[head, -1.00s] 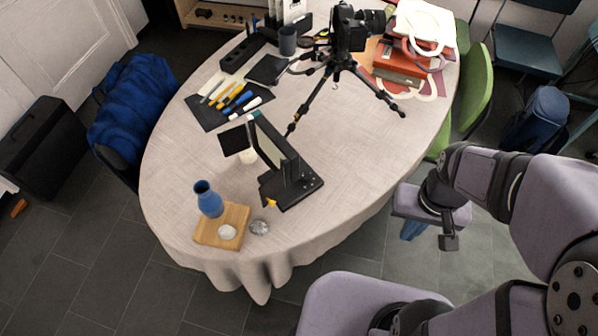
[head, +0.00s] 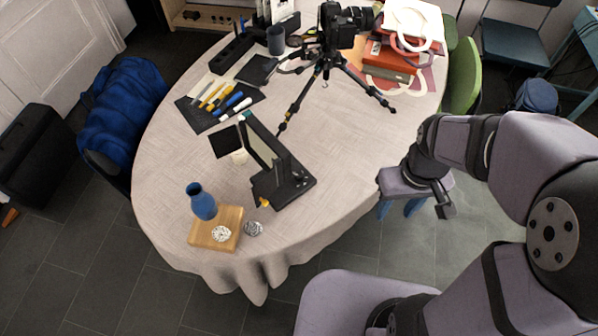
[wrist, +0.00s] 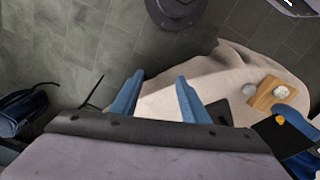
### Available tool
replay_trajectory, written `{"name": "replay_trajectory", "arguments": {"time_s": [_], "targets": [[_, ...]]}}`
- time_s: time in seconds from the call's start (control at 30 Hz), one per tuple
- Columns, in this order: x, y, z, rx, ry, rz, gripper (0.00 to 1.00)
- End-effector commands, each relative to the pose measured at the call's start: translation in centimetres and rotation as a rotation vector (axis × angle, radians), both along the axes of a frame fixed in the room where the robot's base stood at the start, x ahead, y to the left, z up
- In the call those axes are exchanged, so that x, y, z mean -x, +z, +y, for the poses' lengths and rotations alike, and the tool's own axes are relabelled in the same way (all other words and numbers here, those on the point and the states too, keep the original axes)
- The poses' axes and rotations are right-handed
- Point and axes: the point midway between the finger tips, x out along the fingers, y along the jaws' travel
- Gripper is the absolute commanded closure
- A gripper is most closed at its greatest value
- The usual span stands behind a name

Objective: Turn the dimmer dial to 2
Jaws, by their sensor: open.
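My gripper (head: 399,210) is open and empty, beyond the table's right edge in the head view. Its two blue fingers are apart in the wrist view (wrist: 156,95). A black stand with an upright panel (head: 270,160) is on the near half of the table, well left of my gripper. Small parts (head: 299,179) show on its base; I cannot make out a dial or numbers there. A wooden block (head: 200,236) carries a blue vase (head: 202,203) and a pale round piece (head: 221,233). A silvery round object (head: 253,228) lies beside the block. I cannot tell which is the dimmer dial.
A camera on a tripod (head: 329,62) stands towards the back of the table (head: 350,140). Markers (head: 228,100) lie on a dark mat at left. Books and a white bag (head: 411,28) are at the back right. The tablecloth right of the stand is clear.

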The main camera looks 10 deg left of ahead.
Motion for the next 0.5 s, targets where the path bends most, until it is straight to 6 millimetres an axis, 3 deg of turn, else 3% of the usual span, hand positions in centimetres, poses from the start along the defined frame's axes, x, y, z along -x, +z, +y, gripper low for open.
{"name": "replay_trajectory", "arguments": {"time_s": [0.17,0.3,0.5], "targets": [[-5.2,-1.1,4.0,0.000,0.459,0.003,0.59],[-9.0,-2.5,8.3,-0.001,0.876,0.004,0.59],[-12.9,-5.4,15.4,-0.001,1.461,0.005,0.59]]}}
